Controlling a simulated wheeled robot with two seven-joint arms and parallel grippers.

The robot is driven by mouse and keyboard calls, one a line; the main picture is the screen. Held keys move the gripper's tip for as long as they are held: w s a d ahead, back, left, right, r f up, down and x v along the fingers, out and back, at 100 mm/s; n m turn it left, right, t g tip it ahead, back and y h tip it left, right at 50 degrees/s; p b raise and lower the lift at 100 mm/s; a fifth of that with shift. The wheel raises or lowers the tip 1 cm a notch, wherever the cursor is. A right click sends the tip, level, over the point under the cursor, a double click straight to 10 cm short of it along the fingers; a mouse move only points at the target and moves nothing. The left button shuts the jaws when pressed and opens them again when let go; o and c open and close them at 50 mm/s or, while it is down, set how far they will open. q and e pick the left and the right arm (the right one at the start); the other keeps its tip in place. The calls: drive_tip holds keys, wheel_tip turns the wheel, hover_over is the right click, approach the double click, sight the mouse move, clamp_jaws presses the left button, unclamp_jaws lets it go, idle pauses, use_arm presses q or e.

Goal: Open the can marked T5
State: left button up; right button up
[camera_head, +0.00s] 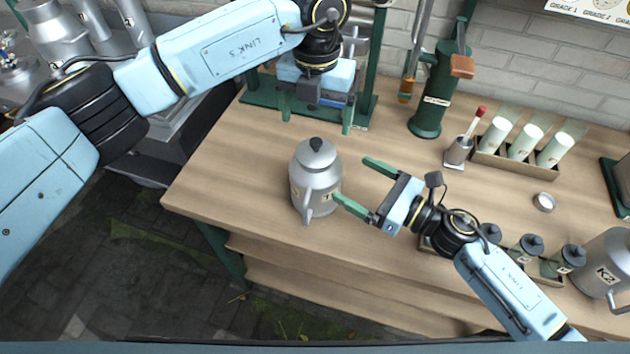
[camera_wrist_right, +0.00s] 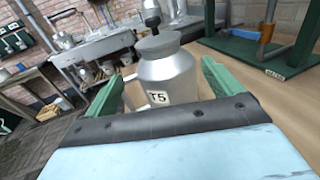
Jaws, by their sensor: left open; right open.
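The T5 can (camera_head: 316,185) is a grey metal can standing upright on the wooden table, its lid with a dark knob on top. In the right wrist view the can (camera_wrist_right: 168,75) shows its T5 label between my right fingers. My right gripper (camera_head: 358,182) is open, to the right of the can, with its green fingers pointing at the body; one fingertip is close to the can's side, and I cannot tell whether it touches. My left gripper (camera_head: 316,116) is open and empty, above and behind the can, fingers pointing down.
The wooden table (camera_head: 240,150) has bare space left of the can. A green pump (camera_head: 432,100), a cup with a red-tipped stick (camera_head: 459,150), a rack of white tubes (camera_head: 523,150), small dark-lidded jars (camera_head: 527,246) and the K2 can (camera_head: 603,262) stand to the right.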

sight(319, 160)
drive_tip(key=x, duration=1)
drive_tip(key=shift+w, duration=0.1)
